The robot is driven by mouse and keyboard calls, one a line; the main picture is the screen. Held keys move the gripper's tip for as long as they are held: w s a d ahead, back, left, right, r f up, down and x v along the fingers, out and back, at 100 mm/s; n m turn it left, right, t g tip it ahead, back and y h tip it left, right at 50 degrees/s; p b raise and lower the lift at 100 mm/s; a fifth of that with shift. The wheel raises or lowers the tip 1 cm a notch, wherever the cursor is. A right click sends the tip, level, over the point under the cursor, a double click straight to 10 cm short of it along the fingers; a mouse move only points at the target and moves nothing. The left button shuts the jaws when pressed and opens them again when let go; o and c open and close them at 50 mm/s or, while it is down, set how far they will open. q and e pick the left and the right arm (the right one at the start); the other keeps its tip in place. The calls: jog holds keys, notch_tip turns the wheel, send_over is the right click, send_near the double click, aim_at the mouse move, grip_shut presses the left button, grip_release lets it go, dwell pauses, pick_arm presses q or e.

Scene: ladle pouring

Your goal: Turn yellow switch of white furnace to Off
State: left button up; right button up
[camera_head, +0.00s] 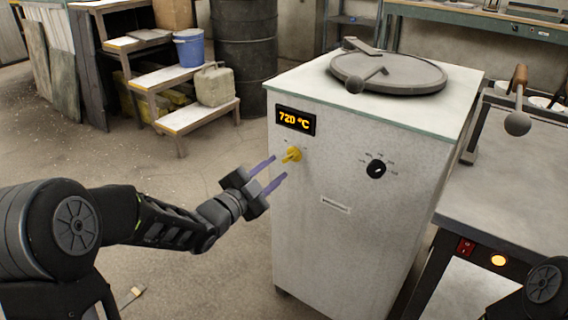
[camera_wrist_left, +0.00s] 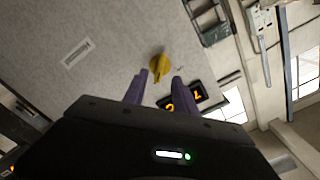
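The white furnace (camera_head: 350,220) stands right of centre in the head view, with a display (camera_head: 296,120) reading 720 °C on its front. The yellow switch (camera_head: 291,154) sits below the display. It also shows in the left wrist view (camera_wrist_left: 159,66), just beyond my fingertips. My left gripper (camera_head: 275,172) is open, its two purple fingers pointing at the switch from the lower left. In the left wrist view the gripper (camera_wrist_left: 158,80) has a gap between its fingers, with nothing held. The fingers look apart from the switch. My right gripper is not in view.
A black knob (camera_head: 376,168) is on the same furnace front, to the right. A round lid (camera_head: 388,73) lies on the furnace top. A grey table (camera_head: 510,190) with a red rocker switch (camera_head: 466,247) stands at the right.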

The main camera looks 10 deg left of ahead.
aim_at(288, 159)
pick_arm(q)
jog(key=x, duration=0.4)
jog(key=shift+w+d, duration=0.15)
jog(key=shift+w, duration=0.25)
jog(key=shift+c, duration=0.2)
grip_shut()
